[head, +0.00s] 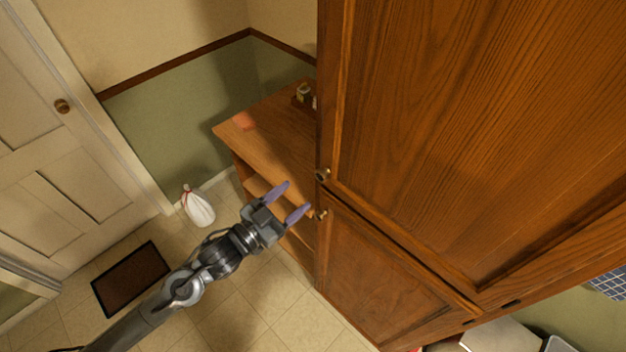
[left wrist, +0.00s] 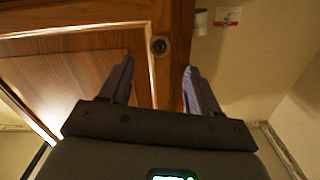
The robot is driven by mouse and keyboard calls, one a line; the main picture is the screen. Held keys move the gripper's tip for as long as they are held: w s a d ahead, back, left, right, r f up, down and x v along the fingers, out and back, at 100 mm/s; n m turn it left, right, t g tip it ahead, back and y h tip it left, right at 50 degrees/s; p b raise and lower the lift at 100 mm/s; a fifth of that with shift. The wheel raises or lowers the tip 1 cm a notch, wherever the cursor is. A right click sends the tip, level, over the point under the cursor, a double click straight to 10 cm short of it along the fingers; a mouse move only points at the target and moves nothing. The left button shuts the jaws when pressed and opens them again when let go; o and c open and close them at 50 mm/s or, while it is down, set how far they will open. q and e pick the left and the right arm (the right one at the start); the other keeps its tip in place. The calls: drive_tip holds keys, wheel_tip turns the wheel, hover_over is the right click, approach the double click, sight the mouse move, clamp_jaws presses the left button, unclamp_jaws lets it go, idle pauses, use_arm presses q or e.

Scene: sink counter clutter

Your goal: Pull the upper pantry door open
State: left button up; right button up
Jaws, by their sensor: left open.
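The upper pantry door (head: 470,110) is a large brown wooden panel at the right of the head view and looks shut. Its small round knob (head: 322,175) sits at its lower left corner. The lower pantry door (head: 385,275) is below it, with its own knob (head: 321,214). My left gripper (head: 297,196) is open and empty, its purple fingers pointing toward the pantry's left edge near the knobs. In the left wrist view a round knob (left wrist: 159,46) shows between and beyond the open fingers (left wrist: 157,68); I cannot tell which knob.
A wooden shelf unit (head: 275,140) stands left of the pantry, with small items on top. A white door (head: 60,160) is at the left. The floor before the pantry is clear.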

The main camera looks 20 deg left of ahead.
sight(319, 178)
use_arm(q)
drive_tip(key=p+x, duration=0.1)
drive_tip(key=x, duration=0.6)
drive_tip(key=shift+w, duration=0.1)
clamp_jaws()
idle(0.3)
